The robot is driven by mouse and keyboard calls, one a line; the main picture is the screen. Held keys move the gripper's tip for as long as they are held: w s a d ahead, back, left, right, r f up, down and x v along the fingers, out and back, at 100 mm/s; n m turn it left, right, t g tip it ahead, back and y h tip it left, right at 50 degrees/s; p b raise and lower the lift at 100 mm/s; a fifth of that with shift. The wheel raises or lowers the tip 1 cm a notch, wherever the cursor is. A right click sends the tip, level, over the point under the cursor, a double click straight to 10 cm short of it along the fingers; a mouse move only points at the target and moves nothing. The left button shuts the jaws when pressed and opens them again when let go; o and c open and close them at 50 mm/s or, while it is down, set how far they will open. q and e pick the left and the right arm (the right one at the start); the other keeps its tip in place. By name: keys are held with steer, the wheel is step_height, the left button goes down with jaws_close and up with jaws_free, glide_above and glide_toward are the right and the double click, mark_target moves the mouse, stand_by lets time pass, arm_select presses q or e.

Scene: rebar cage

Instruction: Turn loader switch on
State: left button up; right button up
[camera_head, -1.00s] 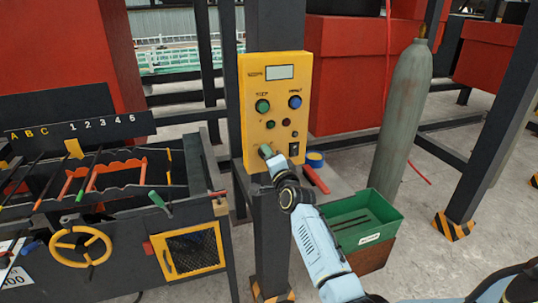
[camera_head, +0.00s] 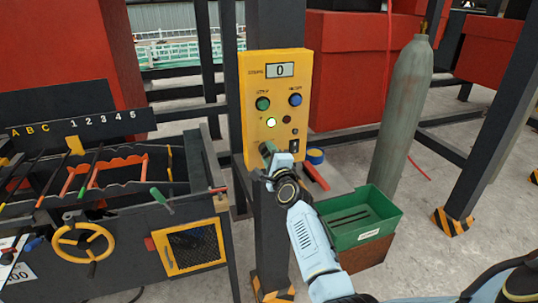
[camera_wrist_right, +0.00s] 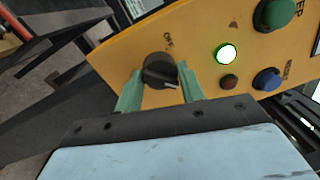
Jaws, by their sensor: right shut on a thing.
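The yellow control panel (camera_head: 277,115) is fixed to a dark post. Its display (camera_head: 280,70) reads 0 and a small lamp (camera_head: 271,122) glows green-white. The loader switch, a black rotary knob (camera_wrist_right: 160,72), sits low on the panel in the right wrist view, its pointer slanting to the lower right. My right gripper (camera_wrist_right: 160,85) has its green fingers on either side of the knob, shut on it. My left gripper is not in view.
A green button (camera_head: 263,103) and a blue button (camera_head: 295,99) sit above the lamp. A green bin (camera_head: 362,222) and a grey gas cylinder (camera_head: 402,110) stand to the right. A machine with a yellow handwheel (camera_head: 82,243) stands at the left.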

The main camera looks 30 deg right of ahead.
steer(key=shift+f, duration=0.1)
steer(key=o, duration=1)
steer(key=shift+c, duration=0.2)
steer(key=r+v, duration=0.1)
steer(key=v, duration=1.2)
steer(key=shift+s+f, duration=0.25)
steer(key=shift+f, duration=0.15)
